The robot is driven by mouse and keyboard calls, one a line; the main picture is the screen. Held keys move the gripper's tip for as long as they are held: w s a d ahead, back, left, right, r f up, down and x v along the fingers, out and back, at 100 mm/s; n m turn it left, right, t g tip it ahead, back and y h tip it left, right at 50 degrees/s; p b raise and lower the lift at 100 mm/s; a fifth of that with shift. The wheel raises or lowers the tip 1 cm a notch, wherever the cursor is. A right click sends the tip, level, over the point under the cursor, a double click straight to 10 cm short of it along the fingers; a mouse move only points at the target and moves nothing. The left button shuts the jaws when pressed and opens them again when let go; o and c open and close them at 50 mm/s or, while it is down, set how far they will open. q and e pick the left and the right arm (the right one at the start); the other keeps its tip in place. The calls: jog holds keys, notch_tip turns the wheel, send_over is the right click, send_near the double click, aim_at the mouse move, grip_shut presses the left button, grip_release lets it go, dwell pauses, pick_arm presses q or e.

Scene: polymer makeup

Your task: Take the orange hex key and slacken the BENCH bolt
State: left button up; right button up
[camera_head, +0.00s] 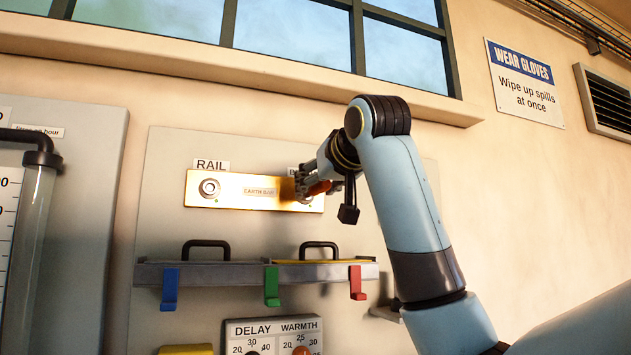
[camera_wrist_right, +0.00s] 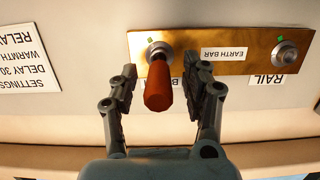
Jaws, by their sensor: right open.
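The orange hex key (camera_wrist_right: 158,88) sits with its far end at the bolt on the bar end labelled with a sign starting in "B"; the rest of that sign is hidden. Its handle also shows in the head view (camera_head: 319,187), partly covered by my gripper. My right gripper (camera_wrist_right: 160,68) is open, with one finger on each side of the handle and gaps visible. It also shows in the head view (camera_head: 306,183) at the bar's right end. The RAIL bolt (camera_head: 209,188) is at the other end of the brass earth bar (camera_head: 232,199). My left gripper is not in view.
Below the bar is a grey shelf (camera_head: 222,273) with two black handles and blue (camera_head: 170,289), green (camera_head: 272,287) and red (camera_head: 357,283) hooks. A DELAY and WARMTH panel (camera_head: 273,329) is lower. A glass tube (camera_head: 28,240) stands at left.

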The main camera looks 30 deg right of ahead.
jog(key=shift+x, duration=0.9)
jog(key=shift+c, duration=0.4)
grip_shut()
jog(key=shift+r+p, duration=0.1)
jog(key=shift+p, duration=0.3)
